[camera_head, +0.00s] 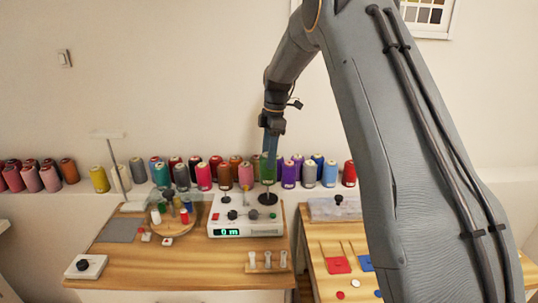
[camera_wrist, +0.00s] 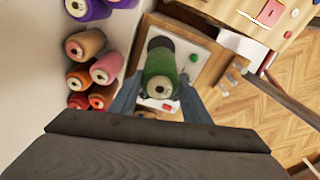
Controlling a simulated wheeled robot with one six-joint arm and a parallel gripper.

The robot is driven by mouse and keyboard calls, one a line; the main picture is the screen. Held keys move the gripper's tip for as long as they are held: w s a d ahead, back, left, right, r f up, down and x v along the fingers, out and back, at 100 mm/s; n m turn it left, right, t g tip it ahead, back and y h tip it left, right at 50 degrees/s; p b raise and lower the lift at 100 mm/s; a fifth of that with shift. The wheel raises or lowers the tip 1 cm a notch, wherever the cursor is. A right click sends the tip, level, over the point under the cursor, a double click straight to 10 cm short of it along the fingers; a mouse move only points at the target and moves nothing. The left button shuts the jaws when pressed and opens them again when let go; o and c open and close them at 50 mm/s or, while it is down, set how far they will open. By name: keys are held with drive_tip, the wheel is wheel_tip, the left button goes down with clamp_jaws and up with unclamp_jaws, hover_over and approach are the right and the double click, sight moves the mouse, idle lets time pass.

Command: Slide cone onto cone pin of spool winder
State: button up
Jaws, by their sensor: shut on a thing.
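The green cone (camera_head: 268,168) is held upright by my gripper (camera_head: 270,153), above the right part of the white spool winder (camera_head: 246,229). A black round base (camera_head: 267,198) on the winder lies just below the cone. In the wrist view the green cone (camera_wrist: 160,68) sits between the two fingers of my gripper (camera_wrist: 160,93), with a dark disc (camera_wrist: 160,43) partly showing beyond it. The cone hides the pin there, so I cannot tell whether the cone is around it. A second black base (camera_head: 227,199) is on the winder's left.
Many coloured cones stand on the back ledge, including a red one (camera_head: 349,174). A round wooden tray (camera_head: 174,226) with small spools is left of the winder. A small wooden rack (camera_head: 267,267) stands in front. A clear-lidded box (camera_head: 322,209) is at right.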

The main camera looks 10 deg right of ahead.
sight(269, 172)
drive_tip(key=shift+f, duration=0.15)
drive_tip(key=shift+f+b, duration=1.3)
drive_tip(key=shift+f, duration=1.95)
drive_tip(key=o, duration=1.6)
drive_tip(key=shift+c, duration=0.2)
drive_tip(key=r, duration=0.2)
drive_tip(key=r+b, duration=0.1)
drive_tip(key=r, duration=0.1)
drive_tip(key=r+b, duration=0.1)
drive_tip(key=r, duration=0.2)
drive_tip(key=shift+d, duration=0.4)
drive_tip(key=shift+r, duration=0.25)
drive_tip(key=shift+s+m, duration=0.3)
drive_tip(key=shift+s, duration=0.15)
drive_tip(key=s+f+m, duration=0.3)
drive_tip(key=s+m, duration=0.3)
drive_tip(key=s, duration=0.5)
drive_tip(key=s+f+m+h, duration=0.1)
drive_tip(key=s+f+m, duration=0.3)
drive_tip(key=s, duration=0.7)
drive_tip(key=s+f+m, duration=0.3)
drive_tip(key=s+m, duration=0.4)
drive_tip(key=s, duration=0.5)
drive_tip(key=shift+a+f+m+t, duration=0.2)
drive_tip(key=shift+a+m+t, duration=0.1)
drive_tip(key=shift+a+t, duration=0.1)
